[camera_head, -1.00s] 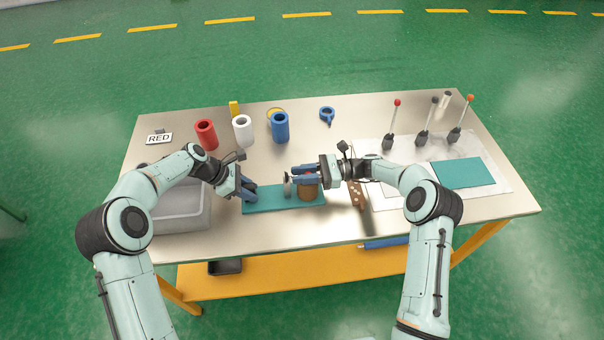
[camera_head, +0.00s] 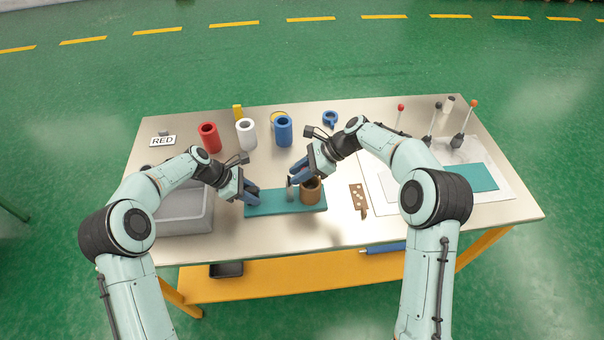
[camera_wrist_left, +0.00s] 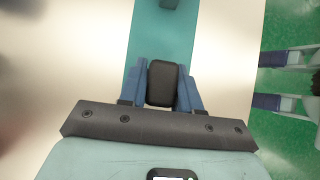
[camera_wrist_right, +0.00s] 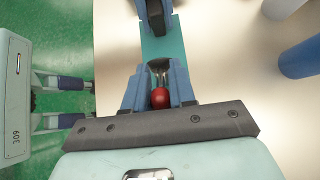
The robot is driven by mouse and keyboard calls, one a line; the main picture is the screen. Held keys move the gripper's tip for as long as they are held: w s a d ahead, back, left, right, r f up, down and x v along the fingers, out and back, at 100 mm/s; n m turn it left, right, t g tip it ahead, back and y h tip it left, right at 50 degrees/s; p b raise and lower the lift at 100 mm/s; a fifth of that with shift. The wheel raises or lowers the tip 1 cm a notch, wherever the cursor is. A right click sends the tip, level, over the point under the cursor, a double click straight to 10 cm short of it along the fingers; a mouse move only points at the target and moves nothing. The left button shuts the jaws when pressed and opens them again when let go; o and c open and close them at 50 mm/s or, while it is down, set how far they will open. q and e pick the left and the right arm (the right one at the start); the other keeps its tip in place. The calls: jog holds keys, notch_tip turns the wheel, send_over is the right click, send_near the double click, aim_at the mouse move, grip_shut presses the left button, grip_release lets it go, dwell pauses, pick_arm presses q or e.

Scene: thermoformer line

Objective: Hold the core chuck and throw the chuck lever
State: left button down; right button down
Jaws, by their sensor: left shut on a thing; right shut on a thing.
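The core chuck has a teal base (camera_head: 272,203) lying on the bench. A brown core (camera_head: 311,192) stands upright at its right end, with a grey metal piece (camera_head: 291,188) just left of it. My left gripper (camera_head: 252,195) is shut on a dark block at the base's left end; the block (camera_wrist_left: 162,83) shows between its fingers in the left wrist view. My right gripper (camera_head: 297,177) is above the grey piece, shut on the chuck lever. The lever's red knob (camera_wrist_right: 159,98) shows between the fingers in the right wrist view; the fingers hide it in the head view.
A grey bin (camera_head: 182,212) stands left of the chuck. Red (camera_head: 208,138), white (camera_head: 246,134) and blue (camera_head: 283,131) cylinders stand behind it. A brown strip (camera_head: 358,200) lies to the right. Upright levers (camera_head: 460,128) and a teal sheet (camera_head: 472,177) are at far right.

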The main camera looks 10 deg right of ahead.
jog(key=h, duration=0.1)
jog(key=a+h, duration=0.1)
jog(key=h, duration=0.2)
jog(key=shift+a+r+h, duration=0.3)
jog(key=shift+a+r, duration=0.05)
jog(key=shift+r, duration=0.05)
jog(key=shift+a+h, duration=0.25)
jog(key=shift+h, duration=0.45)
jog(key=shift+a+h, duration=0.25)
jog(key=shift+h, duration=0.45)
jog(key=c, duration=1)
grip_release()
jog(key=shift+r, duration=0.1)
notch_tip(320, 180, up, 12)
jog(key=d, duration=0.2)
